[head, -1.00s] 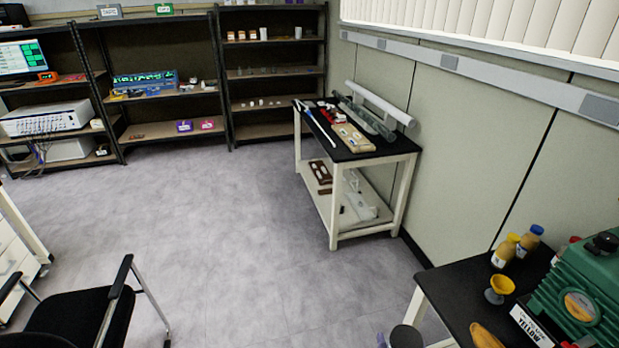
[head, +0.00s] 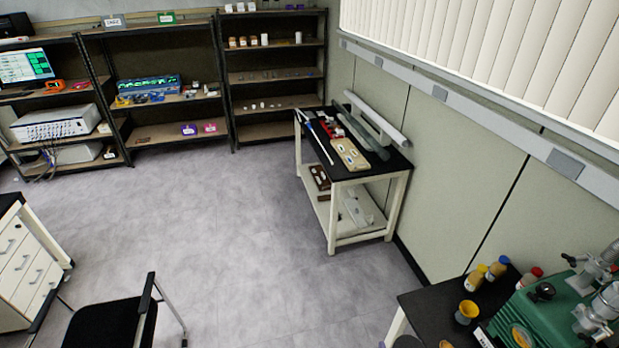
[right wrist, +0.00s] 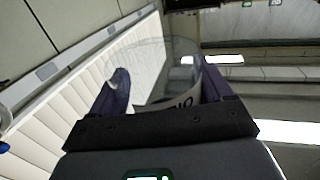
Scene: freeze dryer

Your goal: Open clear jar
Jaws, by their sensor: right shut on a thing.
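In the right wrist view, my right gripper (right wrist: 162,76) has its two dark purple fingers closed on the sides of a clear jar (right wrist: 155,60). The jar is see-through and round, with a white label (right wrist: 182,105) bearing dark letters, partly hidden by the gripper body. I cannot tell from this view whether a lid is on it. In the head view only small dark and bluish pieces show at the bottom edge, too cut off to identify. My left gripper is in neither view.
A black table (head: 418,309) at the lower right holds a green machine (head: 545,318), bottles (head: 476,277) and a yellow funnel (head: 466,312). A black-topped cart (head: 372,166) stands by the wall. A black chair (head: 112,325) is at the lower left. The middle floor is clear.

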